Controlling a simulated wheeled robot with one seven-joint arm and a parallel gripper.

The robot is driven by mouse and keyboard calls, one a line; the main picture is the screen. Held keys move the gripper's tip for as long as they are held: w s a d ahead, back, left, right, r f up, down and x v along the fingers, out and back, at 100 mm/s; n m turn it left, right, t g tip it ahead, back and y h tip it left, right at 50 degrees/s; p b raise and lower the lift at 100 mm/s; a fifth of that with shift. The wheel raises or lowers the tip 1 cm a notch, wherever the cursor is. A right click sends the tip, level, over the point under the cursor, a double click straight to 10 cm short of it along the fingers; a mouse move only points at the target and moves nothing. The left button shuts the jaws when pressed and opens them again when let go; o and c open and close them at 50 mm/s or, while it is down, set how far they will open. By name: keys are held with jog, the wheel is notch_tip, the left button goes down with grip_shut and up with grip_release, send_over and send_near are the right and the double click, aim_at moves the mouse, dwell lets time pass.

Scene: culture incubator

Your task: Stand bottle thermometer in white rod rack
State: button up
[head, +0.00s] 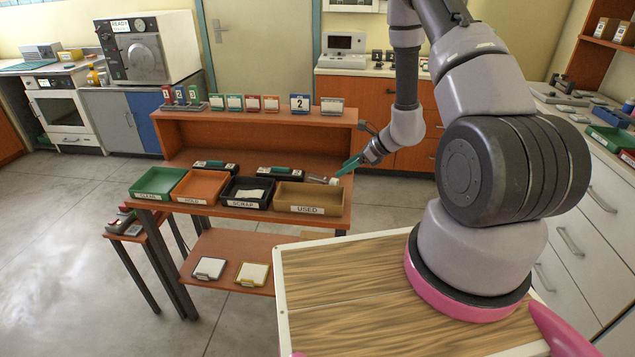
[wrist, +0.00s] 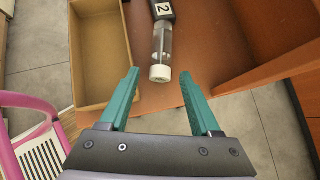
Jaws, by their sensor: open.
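A clear bottle with a white cap (wrist: 160,73) lies on the brown table just right of the tan bin in the wrist view. Its far end meets a dark block marked 2 (wrist: 163,10). In the head view its pale end (head: 322,180) shows just behind the USED bin. I cannot make out a thermometer inside it. My gripper (wrist: 160,76) is open and empty, with its teal fingertips on either side of the cap in the picture and apart from it. In the head view my gripper (head: 345,168) is at the table's right end. I cannot pick out a white rod rack.
The table's front holds a green bin (head: 156,197), an orange bin (head: 200,202), a black SCRAP bin (head: 246,204) and a tan USED bin (head: 306,212). A side counter with drawers is at right.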

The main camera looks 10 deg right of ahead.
aim_at(329, 179)
jog(key=x, duration=0.3)
jog(key=shift+w+a+f, duration=0.1)
jog(key=shift+a+f, duration=0.05)
jog(key=shift+d+f+x, duration=0.1)
jog(key=shift+d+x, duration=0.05)
jog(key=shift+x, duration=1.2)
jog(key=shift+d+f+x, duration=0.15)
jog(key=shift+x, duration=1.2)
grip_shut()
